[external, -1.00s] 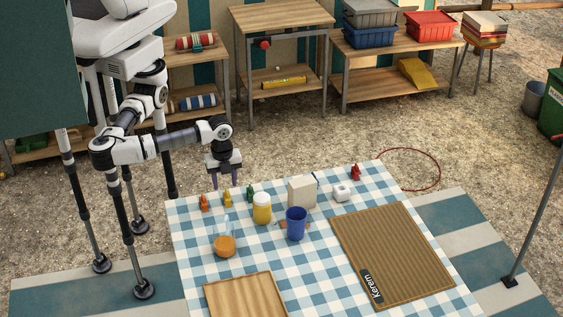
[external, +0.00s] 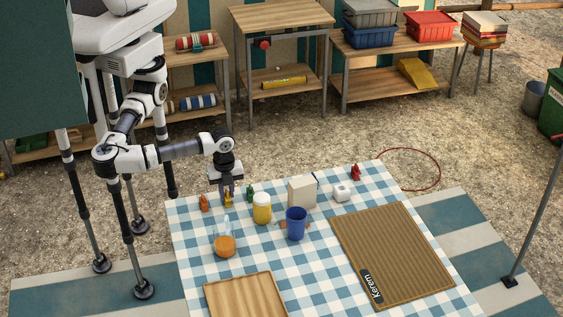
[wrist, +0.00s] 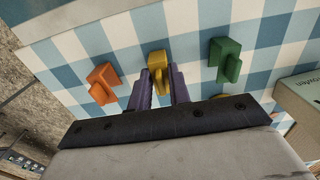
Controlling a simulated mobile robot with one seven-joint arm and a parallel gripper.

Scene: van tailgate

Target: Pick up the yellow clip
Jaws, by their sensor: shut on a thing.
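The yellow clip (external: 227,199) stands near the far left edge of the checked tablecloth, between an orange clip (external: 203,203) and a green clip (external: 250,193). In the wrist view the yellow clip (wrist: 158,68) is between the two purple fingers of my gripper (wrist: 158,84), with the orange clip (wrist: 103,83) to the left and the green clip (wrist: 225,60) to the right. My gripper (external: 227,190) points down and is shut on the yellow clip, at table level. The fingers partly hide the clip in the external view.
A red clip (external: 356,172) is farther right. A brown mat (external: 392,255) and a wooden board (external: 245,296) lie nearer.

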